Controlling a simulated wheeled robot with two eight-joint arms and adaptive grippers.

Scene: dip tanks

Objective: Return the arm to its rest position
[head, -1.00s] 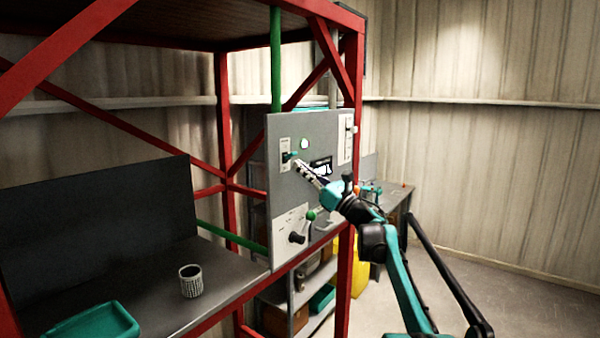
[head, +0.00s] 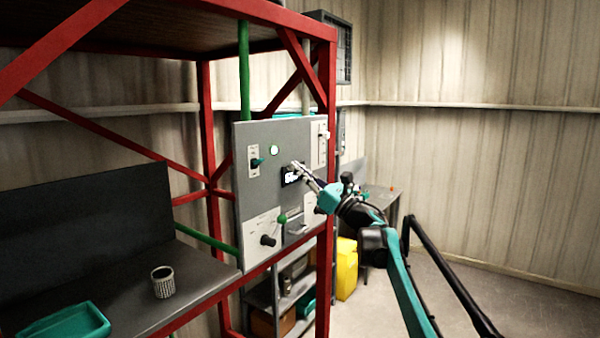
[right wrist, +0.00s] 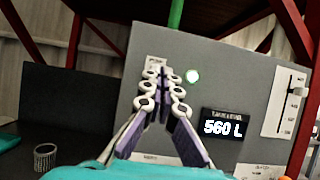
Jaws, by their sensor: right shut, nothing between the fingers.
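My right gripper (head: 295,166) is shut and empty. It is in front of the grey control panel (head: 240,200), overlapping the display (head: 291,175) in the head view. In the right wrist view the gripper's fingers (right wrist: 163,72) meet at the tips and hide part of the panel's left side. That view shows the display (right wrist: 223,127) reading "560 L" and a lit greenish round lamp (right wrist: 193,76). A teal-handled switch (head: 257,163) sits left of the gripper, apart from it. My left gripper is not in view.
The panel also bears a green-knobbed lever (head: 282,218), a black knob (head: 268,240) and a slider (right wrist: 291,92). A red frame post (head: 326,190) stands right of it. A bench holds a mesh cup (head: 163,283) and teal tray (head: 70,325). Floor (head: 490,290) at right is open.

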